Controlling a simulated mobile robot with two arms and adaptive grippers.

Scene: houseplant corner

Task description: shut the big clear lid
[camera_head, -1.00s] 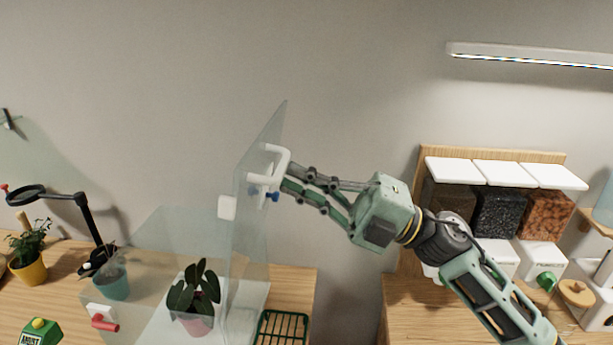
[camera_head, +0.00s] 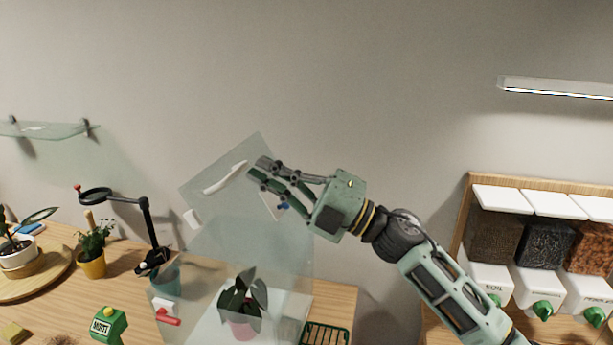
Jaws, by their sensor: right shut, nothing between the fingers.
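The big clear lid (camera_head: 222,208) stands tilted up above a clear case (camera_head: 190,325), leaning over toward the left. A white handle (camera_head: 226,178) is on the lid's face. A dark-leaved plant in a pink pot (camera_head: 241,327) stands inside the case. My right gripper (camera_head: 254,169) is shut and empty at the lid's upper right edge, just right of the handle; I cannot tell whether it touches the lid. My left gripper is not in view.
A green tray (camera_head: 326,335) lies right of the case. A black magnifier stand (camera_head: 148,225), a yellow-potted plant (camera_head: 91,262) and a green meter (camera_head: 108,325) are to the left. Dispensers (camera_head: 541,245) stand at the right. The wall space above is clear.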

